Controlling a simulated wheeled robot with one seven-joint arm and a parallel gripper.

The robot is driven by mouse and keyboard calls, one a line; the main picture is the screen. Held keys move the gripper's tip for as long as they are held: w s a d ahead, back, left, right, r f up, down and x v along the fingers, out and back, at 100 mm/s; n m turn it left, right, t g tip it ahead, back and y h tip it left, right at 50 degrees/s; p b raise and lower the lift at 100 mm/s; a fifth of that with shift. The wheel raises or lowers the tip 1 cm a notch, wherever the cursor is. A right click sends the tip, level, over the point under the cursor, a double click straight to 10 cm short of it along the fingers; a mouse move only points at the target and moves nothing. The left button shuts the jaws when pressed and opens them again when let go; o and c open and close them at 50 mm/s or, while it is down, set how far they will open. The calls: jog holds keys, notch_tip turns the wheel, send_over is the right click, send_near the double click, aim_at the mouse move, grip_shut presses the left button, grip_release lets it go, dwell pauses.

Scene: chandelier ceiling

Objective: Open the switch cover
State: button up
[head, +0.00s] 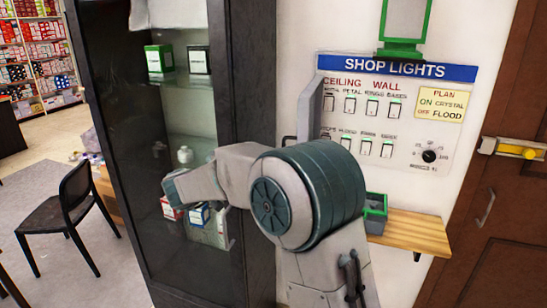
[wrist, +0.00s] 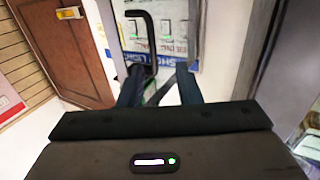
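The SHOP LIGHTS switch panel (head: 398,80) is on the white wall, with two rows of switches and a round dial. A grey, handle-like bar (head: 305,108) stands at its left edge in the head view. I cannot clearly make out the cover's clear surface or how far open it is. In the wrist view, the panel (wrist: 172,28) appears upside down beyond a dark, bent handle (wrist: 150,42). My gripper (wrist: 160,72) has its two fingers apart, with the handle's lower end near the left finger. Contact is unclear.
A dark glass cabinet (head: 255,75) stands close left of the panel. A wooden shelf (head: 415,234) with a green-rimmed box (head: 376,204) sits below it. A brown door (head: 495,225) is at right. A black chair (head: 70,210) stands at left.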

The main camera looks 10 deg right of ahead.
jog(key=b+v, duration=0.1)
jog(key=v, duration=0.6)
jog(key=w+r+n+t+y, duration=0.4)
jog(key=r+n+t+y, duration=0.2)
jog(key=t+y, duration=0.25)
jog(key=s+d+f+n+g+y, duration=0.2)
jog(key=s+d+f+g, duration=0.1)
jog(key=s+f, duration=0.4)
jog(key=s+d+f+n+g+y, duration=0.2)
jog(key=s+d+f+g, duration=0.2)
jog(key=s, duration=1)
jog(key=s+d+f+n+g+y, duration=0.1)
jog(key=s+d+f+g+y, duration=0.2)
jog(key=s+f+g, duration=0.4)
jog(key=s+f, duration=0.3)
jog(key=s, duration=0.1)
jog(key=shift+s+d+f+n, duration=0.15)
jog(key=shift+s+n, duration=0.1)
jog(key=shift+n, duration=0.15)
